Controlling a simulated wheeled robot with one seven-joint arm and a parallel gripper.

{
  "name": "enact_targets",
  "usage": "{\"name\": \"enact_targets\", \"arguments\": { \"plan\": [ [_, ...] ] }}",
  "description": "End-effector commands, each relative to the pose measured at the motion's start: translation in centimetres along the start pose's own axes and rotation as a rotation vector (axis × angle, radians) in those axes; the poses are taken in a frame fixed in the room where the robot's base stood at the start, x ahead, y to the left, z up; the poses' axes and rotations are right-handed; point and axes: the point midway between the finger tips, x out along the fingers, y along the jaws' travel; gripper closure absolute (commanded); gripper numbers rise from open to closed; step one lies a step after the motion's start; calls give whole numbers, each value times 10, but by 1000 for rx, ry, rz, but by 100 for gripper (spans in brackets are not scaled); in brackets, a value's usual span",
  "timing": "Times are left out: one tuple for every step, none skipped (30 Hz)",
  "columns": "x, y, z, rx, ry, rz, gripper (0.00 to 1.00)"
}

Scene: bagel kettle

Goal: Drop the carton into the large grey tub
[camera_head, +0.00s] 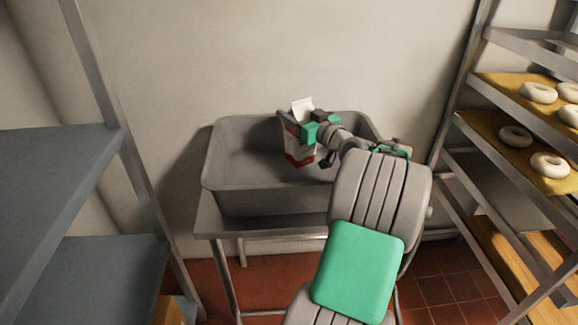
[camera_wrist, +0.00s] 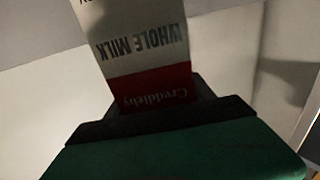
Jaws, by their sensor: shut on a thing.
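The carton (camera_head: 299,153) is white and red, and in the wrist view (camera_wrist: 140,45) it reads "WHOLE MILK". My gripper (camera_head: 308,134) is shut on it near its upper part. The carton shows in front of the inside of the large grey tub (camera_head: 225,170), toward the tub's right half. Whether its lower end touches the tub floor, I cannot tell. The tub is a deep rectangular bin on a metal stand against the wall. My arm hides the tub's right front part. In the wrist view my green gripper body covers the bottom of the picture.
A metal rack (camera_head: 470,150) at the right holds trays of pale ring-shaped bagels (camera_head: 538,92). Blue-grey shelves (camera_head: 55,170) stand at the left. A plain wall (camera_head: 250,60) is behind the tub. The red tiled floor (camera_head: 265,275) shows below the stand.

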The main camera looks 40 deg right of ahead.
Motion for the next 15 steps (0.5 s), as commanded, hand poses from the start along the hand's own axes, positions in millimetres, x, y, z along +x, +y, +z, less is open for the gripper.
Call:
{"name": "enact_targets", "arguments": {
  "plan": [
    [0, 0, -3, -5, 6, 0, 100],
    [0, 0, -4, -5, 6, 0, 100],
    [0, 0, -4, -5, 6, 0, 100],
    [0, 0, -4, -5, 6, 0, 100],
    [0, 0, -4, -5, 6, 0, 100],
    [0, 0, -4, -5, 6, 0, 100],
    [0, 0, -4, -5, 6, 0, 37],
    [0, 0, -4, -5, 6, 0, 34],
    [0, 0, -3, -5, 5, 0, 31],
    [0, 0, -3, -4, 5, 0, 28],
    [0, 0, -3, -4, 4, 0, 26],
    [0, 0, -2, -3, 4, 0, 23],
    [0, 0, -2, -3, 3, 0, 20],
    [0, 0, -2, -3, 3, 0, 18],
    [0, 0, -2, -2, 2, 0, 15]
  ]
}}
